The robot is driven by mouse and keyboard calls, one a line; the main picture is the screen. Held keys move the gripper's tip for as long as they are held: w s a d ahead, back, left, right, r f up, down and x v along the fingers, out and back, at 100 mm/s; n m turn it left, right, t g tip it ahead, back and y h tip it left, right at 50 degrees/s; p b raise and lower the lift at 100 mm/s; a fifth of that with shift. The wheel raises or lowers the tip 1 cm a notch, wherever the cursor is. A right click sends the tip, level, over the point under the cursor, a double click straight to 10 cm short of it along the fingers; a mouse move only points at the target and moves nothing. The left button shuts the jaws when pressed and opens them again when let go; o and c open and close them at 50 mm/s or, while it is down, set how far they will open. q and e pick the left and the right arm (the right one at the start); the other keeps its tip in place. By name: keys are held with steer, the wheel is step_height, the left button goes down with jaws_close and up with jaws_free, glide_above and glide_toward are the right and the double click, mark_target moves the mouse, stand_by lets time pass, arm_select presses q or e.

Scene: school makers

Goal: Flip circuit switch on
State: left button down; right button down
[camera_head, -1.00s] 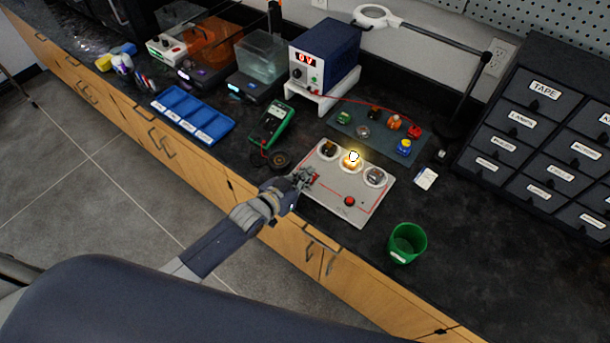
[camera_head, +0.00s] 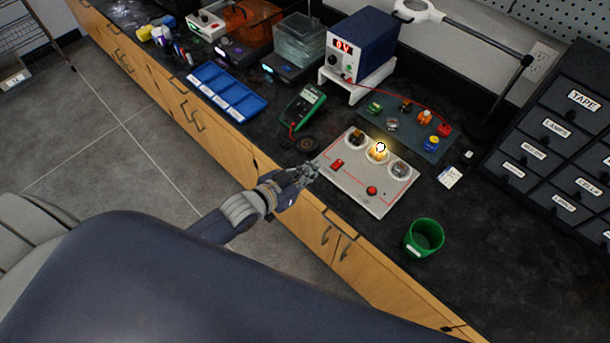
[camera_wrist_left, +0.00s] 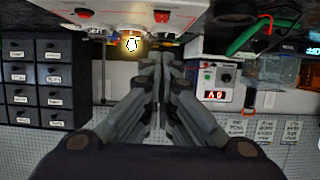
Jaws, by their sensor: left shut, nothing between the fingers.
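The circuit board (camera_head: 352,191) is a light grey panel with red traces, lying on the dark bench. A red rocker switch (camera_head: 337,164) sits at its left side, and a round red button (camera_head: 371,190) near its front. The bulb (camera_head: 378,150) in the middle round holder is lit; it also glows in the left wrist view (camera_wrist_left: 132,43). The red switch shows there too (camera_wrist_left: 161,17). My left gripper (camera_head: 314,170) is shut and empty by the board's left edge, a little left of the switch; its fingers are together in the wrist view (camera_wrist_left: 160,58). My right gripper is not seen.
A green cup (camera_head: 424,237) stands right of the board. Behind are a component mat (camera_head: 405,135) and a blue power supply (camera_head: 361,45). A multimeter (camera_head: 304,106) and blue tray (camera_head: 227,92) lie to the left. Dark drawers (camera_head: 550,130) stand at right.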

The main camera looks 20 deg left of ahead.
arm_select(q)
steer(key=shift+v, duration=0.95)
steer(key=shift+s+f, duration=0.15)
steer(key=shift+f, duration=0.05)
steer(key=s+a+f+n+g+y+b, duration=0.1)
steer(key=s+a+f+g, duration=0.2)
steer(key=f, duration=0.7)
steer(key=s+a+f+g+y+b, duration=0.1)
steer(key=s+a+f+y+b, duration=0.1)
steer(key=s+f, duration=0.6)
steer(key=s+a+f+n+g+y+b, duration=0.1)
steer(key=s+a+f, duration=0.15)
steer(key=f, duration=0.95)
steer(key=s+f+g, duration=0.2)
steer(key=s+f, duration=0.3)
steer(key=s, duration=0.3)
steer(key=s+f+g+b, duration=0.1)
steer(key=s+f+g, duration=0.1)
steer(key=s+f, duration=0.4)
steer(key=s+f+g+y+b, duration=0.1)
steer(key=s+f, duration=0.4)
steer(key=s, duration=0.7)
steer(key=shift+d+f+g, duration=0.3)
steer(key=shift+d+g, duration=0.2)
steer(key=shift+g, duration=0.4)
